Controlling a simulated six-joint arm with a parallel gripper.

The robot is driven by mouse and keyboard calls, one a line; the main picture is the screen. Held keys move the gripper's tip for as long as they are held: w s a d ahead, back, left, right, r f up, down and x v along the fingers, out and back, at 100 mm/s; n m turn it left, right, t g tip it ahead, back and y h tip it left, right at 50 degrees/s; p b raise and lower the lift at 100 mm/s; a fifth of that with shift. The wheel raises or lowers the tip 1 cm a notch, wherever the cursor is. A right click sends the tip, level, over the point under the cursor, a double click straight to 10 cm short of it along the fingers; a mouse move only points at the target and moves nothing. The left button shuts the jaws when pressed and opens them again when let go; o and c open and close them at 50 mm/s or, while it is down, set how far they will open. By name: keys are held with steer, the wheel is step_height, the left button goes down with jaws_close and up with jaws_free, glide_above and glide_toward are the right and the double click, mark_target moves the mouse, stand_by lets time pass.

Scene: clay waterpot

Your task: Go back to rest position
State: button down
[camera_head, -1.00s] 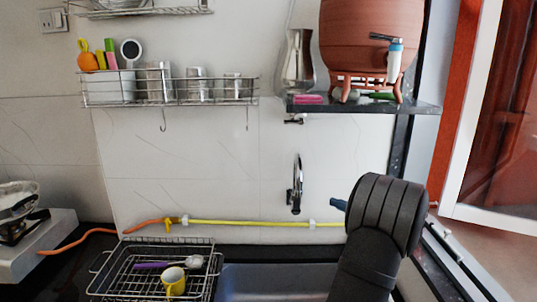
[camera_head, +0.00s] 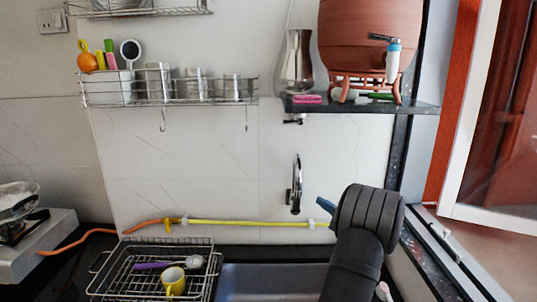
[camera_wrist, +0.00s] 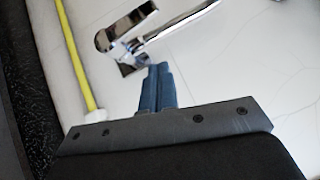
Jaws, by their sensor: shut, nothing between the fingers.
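My gripper (camera_head: 325,205) shows in the head view as a small blue tip at the left of my dark arm, in front of the white tiled wall above the sink (camera_head: 270,280). In the wrist view its blue fingers (camera_wrist: 158,88) are together with nothing between them. The chrome tap (camera_head: 296,185) is on the wall to the left of my gripper. It also shows in the wrist view (camera_wrist: 125,35) just beyond the fingertips; I cannot tell the exact gap. The clay waterpot (camera_head: 368,40) stands on its stand on the dark shelf, above my arm.
A yellow hose (camera_head: 250,223) runs along the wall behind my arm. A wire rack (camera_head: 100,270) with a yellow mug (camera_head: 173,281) stands left of the sink. The dark shelf (camera_head: 420,107) juts out above. An open window frame (camera_head: 455,150) is at the right.

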steer(key=v, duration=1)
steer(key=s+a+f+n+g+h, duration=0.1)
steer(key=s+a+f+g+h, duration=0.1)
steer(key=a+f+g, duration=0.4)
steer(key=s+a+f+g+h, duration=0.2)
steer(key=a+f+g, duration=0.5)
steer(key=a+f, duration=0.4)
steer(key=shift+s+a+n+h, duration=0.35)
steer(key=shift+s+a, duration=0.3)
steer(key=shift+a, duration=2.05)
steer(key=shift+d, duration=0.1)
steer(key=w+d+r+t+y, duration=0.2)
steer(key=w+d+r+t, duration=0.1)
steer(key=d+r, duration=0.3)
steer(key=w+d+r+m+t+y, duration=0.1)
steer(key=w+d+r+t+y, duration=0.1)
steer(key=d+r+t, duration=0.4)
steer(key=w+d, duration=0.1)
steer(key=d, duration=0.2)
steer(key=shift+y, duration=0.35)
steer(key=shift+s+a+f+m, duration=0.1)
steer(key=shift+a+m, duration=0.05)
steer(key=shift+m, duration=0.1)
